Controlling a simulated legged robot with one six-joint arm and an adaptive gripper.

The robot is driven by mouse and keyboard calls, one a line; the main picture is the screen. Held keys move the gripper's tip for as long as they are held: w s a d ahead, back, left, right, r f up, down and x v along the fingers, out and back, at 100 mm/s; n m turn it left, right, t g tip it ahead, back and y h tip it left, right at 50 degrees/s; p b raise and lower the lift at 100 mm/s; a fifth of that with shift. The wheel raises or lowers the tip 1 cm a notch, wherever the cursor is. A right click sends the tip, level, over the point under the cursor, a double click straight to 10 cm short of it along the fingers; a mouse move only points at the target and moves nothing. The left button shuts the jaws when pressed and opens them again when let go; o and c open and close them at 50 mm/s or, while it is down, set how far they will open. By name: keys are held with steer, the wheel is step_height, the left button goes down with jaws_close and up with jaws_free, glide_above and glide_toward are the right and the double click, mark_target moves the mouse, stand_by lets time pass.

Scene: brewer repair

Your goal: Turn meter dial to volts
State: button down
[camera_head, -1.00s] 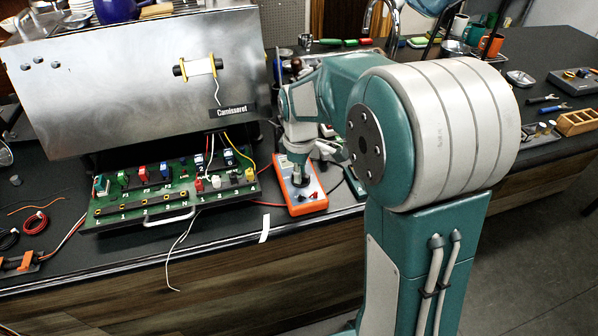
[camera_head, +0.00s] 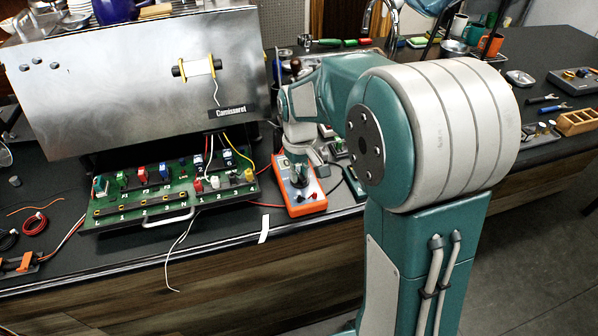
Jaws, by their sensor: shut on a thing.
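The orange meter (camera_head: 307,208) lies on the dark bench, right of the circuit board. Its dial is hidden under my gripper (camera_head: 299,181), which points down onto the meter's face. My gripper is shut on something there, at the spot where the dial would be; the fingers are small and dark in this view. I cannot read which setting the dial points to. Small red and dark jacks show at the meter's near end.
A green circuit board (camera_head: 165,190) with coloured parts and a handle sits left of the meter, under a raised metal panel (camera_head: 140,85). A red lead (camera_head: 268,205) runs beside the meter. A wooden block (camera_head: 577,122) and tools lie far right.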

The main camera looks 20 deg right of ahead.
steer(key=shift+s+f, duration=0.1)
stand_by(0.4)
steer(key=c, duration=0.6)
jaws_free()
steer(key=shift+c, duration=0.2)
steer(key=shift+a, duration=0.1)
step_height(320, 180, up, 12)
